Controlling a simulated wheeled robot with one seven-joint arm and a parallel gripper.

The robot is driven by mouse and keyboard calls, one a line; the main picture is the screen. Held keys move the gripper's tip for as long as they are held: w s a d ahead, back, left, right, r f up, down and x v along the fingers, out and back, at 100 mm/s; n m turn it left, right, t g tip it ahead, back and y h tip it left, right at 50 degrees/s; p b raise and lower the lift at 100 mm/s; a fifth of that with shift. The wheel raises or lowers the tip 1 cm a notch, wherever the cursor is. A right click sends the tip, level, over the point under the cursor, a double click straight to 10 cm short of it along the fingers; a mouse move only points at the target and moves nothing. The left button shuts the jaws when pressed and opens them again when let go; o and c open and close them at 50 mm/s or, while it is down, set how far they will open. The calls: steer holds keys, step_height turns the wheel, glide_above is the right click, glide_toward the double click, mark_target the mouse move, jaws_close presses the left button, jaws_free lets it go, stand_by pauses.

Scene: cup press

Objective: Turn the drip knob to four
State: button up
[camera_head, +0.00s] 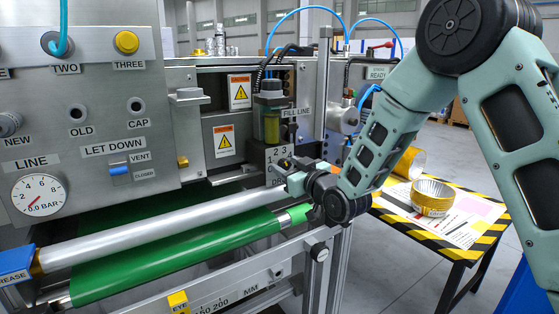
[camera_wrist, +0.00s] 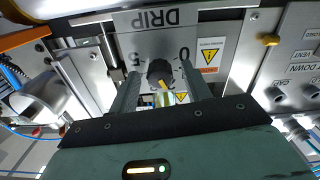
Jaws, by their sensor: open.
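The black drip knob (camera_wrist: 159,70) shows in the wrist view on a grey panel, under an upside-down DRIP label (camera_wrist: 166,18). Its yellow pointer (camera_wrist: 163,86) points toward the bottom of the picture. A 5 shows to its left and a 0 to its right; the other numbers there are mostly hidden. My gripper (camera_wrist: 160,80) is open, one finger on each side of the knob; I cannot tell whether either touches. In the head view my gripper (camera_head: 289,180) is at the front of the grey numbered block (camera_head: 257,156), largely hiding the knob.
An oil cup (camera_head: 271,122) with a FILL LINE label stands above the block. A silver roller (camera_head: 160,230) and a green belt (camera_head: 180,262) run close in front. A striped table (camera_head: 440,248) with a gold ring (camera_head: 432,197) stands to the right.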

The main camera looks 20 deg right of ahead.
steer(key=shift+w, duration=0.15)
steer(key=c, duration=1)
